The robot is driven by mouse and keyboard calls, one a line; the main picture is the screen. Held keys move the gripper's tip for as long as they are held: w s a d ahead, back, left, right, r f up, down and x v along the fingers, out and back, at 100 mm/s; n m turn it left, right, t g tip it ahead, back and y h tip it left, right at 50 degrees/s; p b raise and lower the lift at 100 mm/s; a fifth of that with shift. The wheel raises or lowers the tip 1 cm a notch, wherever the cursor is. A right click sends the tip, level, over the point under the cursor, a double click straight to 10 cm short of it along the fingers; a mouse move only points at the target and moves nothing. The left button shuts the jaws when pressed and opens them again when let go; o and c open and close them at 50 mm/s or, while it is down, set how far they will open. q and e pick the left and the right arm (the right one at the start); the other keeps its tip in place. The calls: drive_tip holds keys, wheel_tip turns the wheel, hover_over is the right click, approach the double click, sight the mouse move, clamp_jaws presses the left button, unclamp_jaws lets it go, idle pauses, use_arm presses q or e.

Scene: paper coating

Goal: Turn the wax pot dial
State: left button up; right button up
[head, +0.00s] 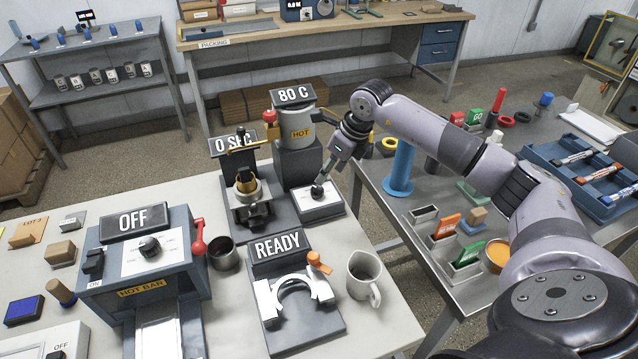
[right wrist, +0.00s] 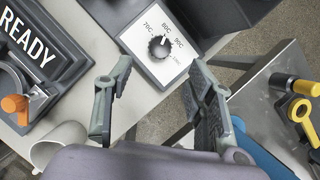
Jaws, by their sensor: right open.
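The wax pot (head: 297,128) is grey with a yellow HOT label, under a sign (head: 293,95) reading 80 C. Its black dial (head: 318,191) sits on a white panel at the pot's front. In the right wrist view the dial (right wrist: 158,47) is fully visible, with temperature marks around it, and its white pointer points roughly up toward the middle marks. My right gripper (head: 324,178) is just above the dial. In the right wrist view my right gripper (right wrist: 160,85) is open and empty, its fingers apart on either side below the dial in the picture. My left gripper is not in view.
The READY stand (head: 305,328) and a grey mug (head: 364,277) are close in front of the panel. The 0 SEC station (head: 250,197) stands left of it. A gap separates this table from the metal table (head: 408,222) at right.

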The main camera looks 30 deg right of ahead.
sight(318, 189)
drive_tip(key=p+x, duration=0.1)
drive_tip(key=x, duration=0.7)
drive_tip(key=shift+w+f, duration=0.15)
drive_tip(key=shift+f, duration=0.05)
drive_tip(key=c, duration=1.2)
drive_tip(key=shift+o, duration=0.2)
